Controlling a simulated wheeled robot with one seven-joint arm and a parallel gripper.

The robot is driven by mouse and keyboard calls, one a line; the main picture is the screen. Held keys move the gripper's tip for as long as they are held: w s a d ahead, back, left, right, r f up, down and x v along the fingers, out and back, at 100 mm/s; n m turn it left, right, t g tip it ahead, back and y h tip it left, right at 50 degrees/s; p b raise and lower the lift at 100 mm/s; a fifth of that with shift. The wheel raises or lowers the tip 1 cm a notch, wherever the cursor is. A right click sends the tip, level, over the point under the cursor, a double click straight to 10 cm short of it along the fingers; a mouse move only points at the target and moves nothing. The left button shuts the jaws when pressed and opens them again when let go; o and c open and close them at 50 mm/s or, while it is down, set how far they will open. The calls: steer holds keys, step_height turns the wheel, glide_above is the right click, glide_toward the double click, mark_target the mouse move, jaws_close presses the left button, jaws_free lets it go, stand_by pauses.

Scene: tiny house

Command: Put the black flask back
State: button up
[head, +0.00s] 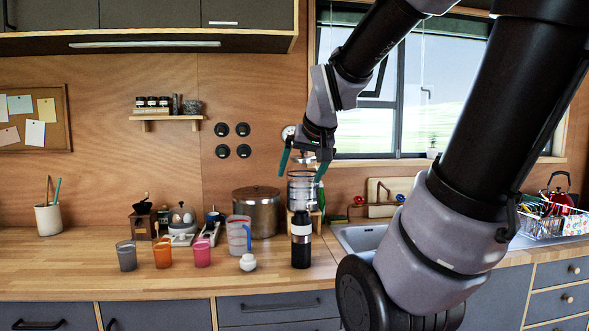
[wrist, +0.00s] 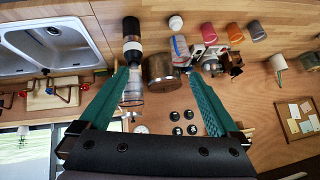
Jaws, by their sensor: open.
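The black flask (head: 301,251) stands upright on the wooden counter near its front edge, with a white band near its top. It also shows in the wrist view (wrist: 132,50), upper left of centre, where the picture is upside down. My gripper (head: 302,173) is open and empty, its green fingers pointing down above and behind the flask, apart from it. In the wrist view my gripper's fingers (wrist: 157,74) are spread wide with nothing between them. A clear glass container (head: 301,190) stands behind the flask, below or close to my gripper; the exact gap is unclear.
A steel pot (head: 257,212), a clear jug (head: 238,235) and a small white jar (head: 248,262) stand left of the flask. Several cups, including an orange one (head: 162,253), stand farther left. The sink (head: 362,236) is to the right. Counter front left is clear.

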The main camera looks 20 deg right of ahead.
steer(key=s+a+r+g+y, duration=0.1)
steer(key=s+a+r+y, duration=0.1)
steer(key=s+a, duration=0.3)
steer(key=s, duration=0.3)
steer(key=shift+s+a, duration=0.15)
steer(key=shift+a, duration=0.05)
